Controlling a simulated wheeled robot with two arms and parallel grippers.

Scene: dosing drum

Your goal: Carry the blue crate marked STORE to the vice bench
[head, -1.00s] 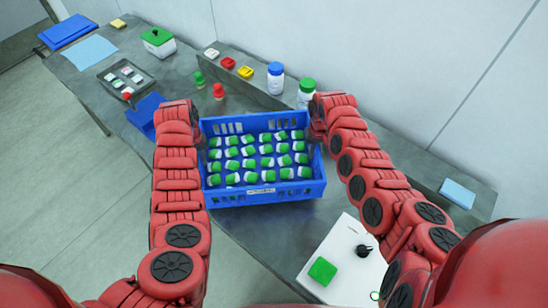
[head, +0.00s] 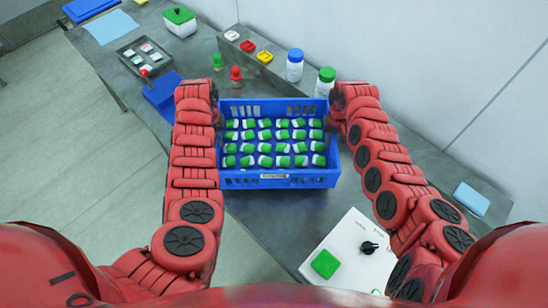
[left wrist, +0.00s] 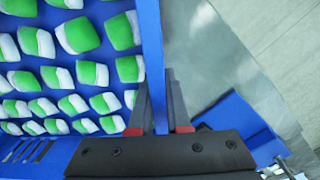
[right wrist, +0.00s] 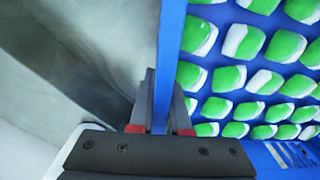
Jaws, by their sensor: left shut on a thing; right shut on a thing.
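The blue crate (head: 230,181) is in the middle of the head view, over the grey bench (head: 262,220). It holds several rows of green-and-white packs (head: 276,135). A small label (head: 274,176) on its near wall is too small to read. My left gripper (head: 217,113) is shut on the crate's left wall, which runs between its fingers in the left wrist view (left wrist: 158,112). My right gripper (head: 334,114) is shut on the right wall, as the right wrist view also shows (right wrist: 163,112). The crate looks level; I cannot tell whether its base touches the bench.
Behind the crate stand red and green knobbed pieces (head: 236,75) and two jars (head: 294,66). A blue tray (head: 165,98) and a dark tray (head: 143,60) lie to the left. A white panel with a black knob (head: 350,250) is at the near right. Floor lies left of the bench.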

